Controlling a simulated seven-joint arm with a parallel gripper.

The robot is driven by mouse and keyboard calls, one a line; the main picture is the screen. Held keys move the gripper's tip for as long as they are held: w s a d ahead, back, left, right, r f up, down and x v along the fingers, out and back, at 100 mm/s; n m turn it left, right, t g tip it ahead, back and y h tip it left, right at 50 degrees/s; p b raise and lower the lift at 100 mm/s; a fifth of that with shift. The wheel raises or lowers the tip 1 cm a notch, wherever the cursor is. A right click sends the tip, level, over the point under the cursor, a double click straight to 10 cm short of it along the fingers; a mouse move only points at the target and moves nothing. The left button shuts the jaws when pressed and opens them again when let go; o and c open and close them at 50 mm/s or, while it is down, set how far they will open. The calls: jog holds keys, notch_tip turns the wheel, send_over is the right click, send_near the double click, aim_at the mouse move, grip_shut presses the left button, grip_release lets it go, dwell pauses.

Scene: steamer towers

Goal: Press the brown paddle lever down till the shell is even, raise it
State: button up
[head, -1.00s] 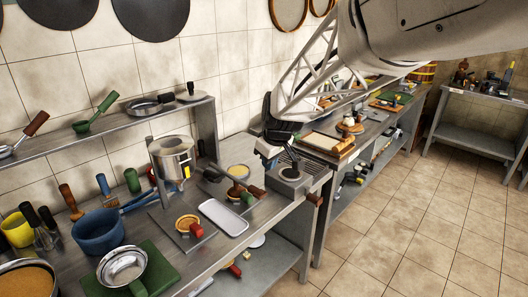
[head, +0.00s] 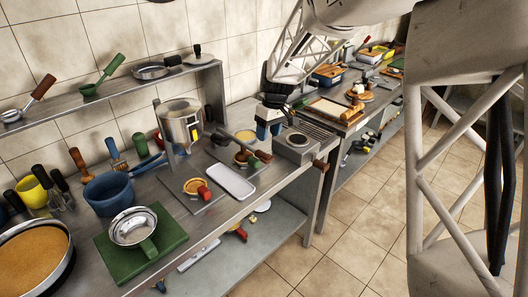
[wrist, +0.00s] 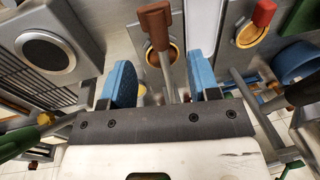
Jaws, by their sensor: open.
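The brown paddle lever (wrist: 155,22) shows in the wrist view, its metal rod running down between my fingers. It also shows in the head view (head: 262,156), on the counter below my gripper. A golden round shell (wrist: 174,53) sits in a ring behind the rod; whether its surface is even cannot be told. My gripper (head: 268,131) is open above the counter, left of the burner unit. In the wrist view its blue fingers (wrist: 160,72) stand on either side of the rod, with nothing clearly gripped. Contact with the rod cannot be told.
A burner unit (head: 301,144) stands right of my gripper. A white tray (head: 230,181), a red-handled piece (head: 204,194) and a metal pot on a stand (head: 181,125) are to the left. A shelf (head: 105,91) runs behind. The floor in front is clear.

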aim_at(264, 153)
jog(key=shift+w+a+f+g, duration=0.2)
jog(key=shift+w+f+g, duration=0.2)
jog(key=shift+w+f, duration=0.3)
jog(key=shift+s+f, duration=0.1)
jog(key=shift+f, duration=0.05)
jog(key=shift+s+a+f, duration=0.15)
jog(key=shift+a+f, duration=0.05)
jog(key=shift+f, duration=1.05)
jog(key=shift+s+a+f, duration=0.15)
jog(key=shift+s+f, duration=0.05)
jog(key=shift+f, duration=1)
jog(key=shift+s+a+f, duration=0.15)
jog(key=shift+a+f, duration=0.05)
jog(key=shift+f, duration=1.05)
jog(key=c, duration=1)
jog(key=shift+r, duration=0.65)
jog(key=o, duration=1)
